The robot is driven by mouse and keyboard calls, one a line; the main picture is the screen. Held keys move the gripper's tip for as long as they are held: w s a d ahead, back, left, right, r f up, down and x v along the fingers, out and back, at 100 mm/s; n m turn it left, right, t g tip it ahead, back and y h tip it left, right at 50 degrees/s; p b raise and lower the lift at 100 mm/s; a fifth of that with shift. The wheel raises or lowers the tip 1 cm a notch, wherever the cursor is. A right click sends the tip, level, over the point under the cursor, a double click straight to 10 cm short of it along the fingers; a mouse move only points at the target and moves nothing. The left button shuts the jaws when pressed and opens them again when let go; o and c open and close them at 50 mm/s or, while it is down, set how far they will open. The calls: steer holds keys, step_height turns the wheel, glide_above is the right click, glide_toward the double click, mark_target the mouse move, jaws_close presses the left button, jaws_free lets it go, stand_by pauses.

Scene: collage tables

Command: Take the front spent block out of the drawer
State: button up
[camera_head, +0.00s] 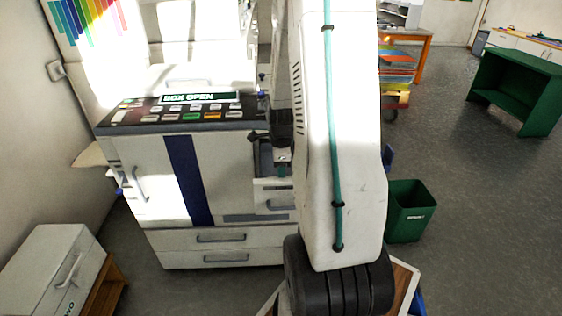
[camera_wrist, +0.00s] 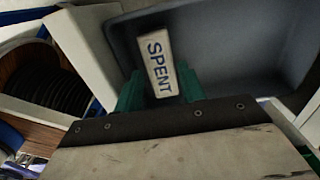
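The spent block (camera_wrist: 160,62) is pale with dark letters reading SPENT. It sits between the two teal fingers of my gripper (camera_wrist: 160,90) in the wrist view, with a finger close against each side, so my gripper looks shut on it. The block is tilted in the picture. The grey inside of the drawer (camera_wrist: 225,45) surrounds it, and I cannot tell whether the block touches the floor. In the head view, the open drawer (camera_head: 272,198) is at the machine's right side, and my gripper (camera_head: 282,171) points down into it; the block is not clear there. No other block shows.
The machine (camera_head: 145,185) has a panel reading BOX OPEN (camera_head: 200,97). The drawer's pale wall (camera_wrist: 85,50) is close to my gripper's left. A green bin (camera_head: 407,212) stands on the floor at right, and a white cabinet (camera_head: 50,265) at lower left.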

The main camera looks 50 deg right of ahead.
steer(key=shift+f, duration=1.5)
steer(key=c, duration=0.6)
steer(key=shift+w+d, duration=2.1)
steer(key=shift+d, duration=0.3)
steer(key=o, duration=1)
